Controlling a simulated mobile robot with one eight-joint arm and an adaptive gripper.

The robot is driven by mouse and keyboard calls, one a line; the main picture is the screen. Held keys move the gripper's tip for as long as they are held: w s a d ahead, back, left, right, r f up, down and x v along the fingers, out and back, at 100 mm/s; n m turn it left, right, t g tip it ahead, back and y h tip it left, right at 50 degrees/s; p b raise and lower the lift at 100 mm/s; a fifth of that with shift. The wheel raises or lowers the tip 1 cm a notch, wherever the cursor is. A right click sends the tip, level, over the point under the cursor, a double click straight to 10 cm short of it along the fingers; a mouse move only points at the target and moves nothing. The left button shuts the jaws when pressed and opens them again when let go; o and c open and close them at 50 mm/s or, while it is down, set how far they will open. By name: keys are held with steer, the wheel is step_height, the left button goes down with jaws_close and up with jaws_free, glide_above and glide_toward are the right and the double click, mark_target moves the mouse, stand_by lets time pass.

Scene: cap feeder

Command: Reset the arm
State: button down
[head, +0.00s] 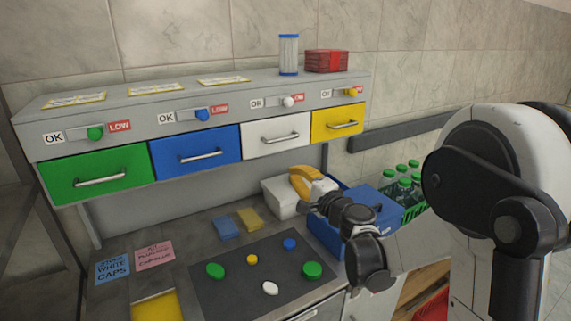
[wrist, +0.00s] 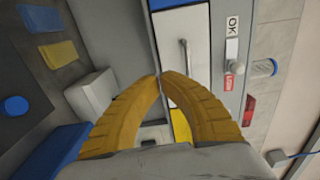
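My gripper (head: 300,176) has yellow fingers and is above the back right of the counter, in front of and below the white and yellow drawers. In the wrist view the two ribbed fingers (wrist: 160,76) curve together and meet at the tips. Nothing shows between the tips. My dark wrist and forearm reach in from the right in the head view and cover part of a blue bin.
Shut green (head: 98,176), blue (head: 195,153), white (head: 277,138) and yellow (head: 338,121) drawers form a row at the back. Several coloured caps lie on a dark mat (head: 235,292). The blue bin (head: 322,232) and green bottle crate (head: 415,211) stand right.

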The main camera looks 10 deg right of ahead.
steer(key=s+a+n+g, duration=0.3)
steer(key=s+n, duration=0.2)
steer(key=s, duration=0.3)
steer(key=s+a+n+g, duration=0.3)
steer(key=s+a+n, duration=0.1)
steer(key=s, duration=0.4)
steer(key=s+d+f+n+g+h, duration=0.2)
steer(key=s+d+f, duration=0.1)
steer(key=s, duration=0.6)
steer(key=s+d+f+n+g+h, duration=0.2)
steer(key=s+d+f+n+h, duration=0.1)
steer(key=s, duration=0.6)
steer(key=shift+s+d+f+h, duration=0.3)
steer(key=shift+d+f, duration=0.3)
steer(key=shift+d, duration=0.6)
steer(key=shift+r, duration=0.15)
